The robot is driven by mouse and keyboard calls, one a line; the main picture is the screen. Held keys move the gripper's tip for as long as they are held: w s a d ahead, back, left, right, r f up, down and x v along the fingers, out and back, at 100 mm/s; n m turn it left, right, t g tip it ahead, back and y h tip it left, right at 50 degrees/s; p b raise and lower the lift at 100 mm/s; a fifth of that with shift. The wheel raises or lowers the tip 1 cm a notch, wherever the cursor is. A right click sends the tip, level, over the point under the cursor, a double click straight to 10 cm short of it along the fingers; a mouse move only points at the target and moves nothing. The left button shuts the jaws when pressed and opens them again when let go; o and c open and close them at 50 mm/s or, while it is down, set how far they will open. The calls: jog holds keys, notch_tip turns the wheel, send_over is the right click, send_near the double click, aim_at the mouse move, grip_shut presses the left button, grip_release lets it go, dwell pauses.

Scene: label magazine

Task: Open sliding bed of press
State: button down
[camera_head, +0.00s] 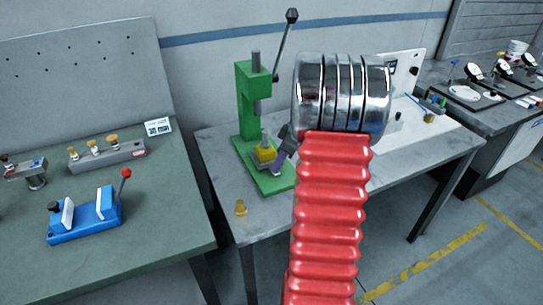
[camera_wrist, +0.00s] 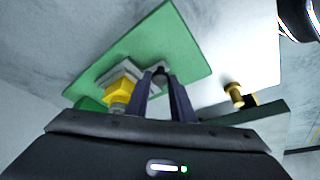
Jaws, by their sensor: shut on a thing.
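The green press (camera_head: 246,108) stands on the grey table, with a long lever and a black knob on top. Its sliding bed (camera_wrist: 117,79) is a grey block low on the green base, carrying a yellow piece (camera_head: 265,154) with a grey part above it. The yellow piece (camera_wrist: 122,92) also shows in the wrist view. My gripper (camera_head: 280,148) is at the right front of the bed. My red arm and chrome wrist hide part of the table on the right.
The green-topped bench (camera_head: 165,205) at left carries a blue fixture (camera_head: 85,218) and a grey block with knobs (camera_head: 108,154). A white panel (camera_head: 440,135) lies at right. The table's front is mostly clear.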

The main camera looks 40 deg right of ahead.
jog(key=s, duration=0.2)
jog(key=s+a, duration=0.1)
jog(key=s, duration=0.1)
jog(key=shift+s+a, duration=0.15)
jog(key=shift+a, duration=0.05)
jog(key=c, duration=1.6)
grip_release()
jog(key=shift+o, duration=0.2)
jog(key=v, duration=1.3)
jog(key=shift+r, duration=0.35)
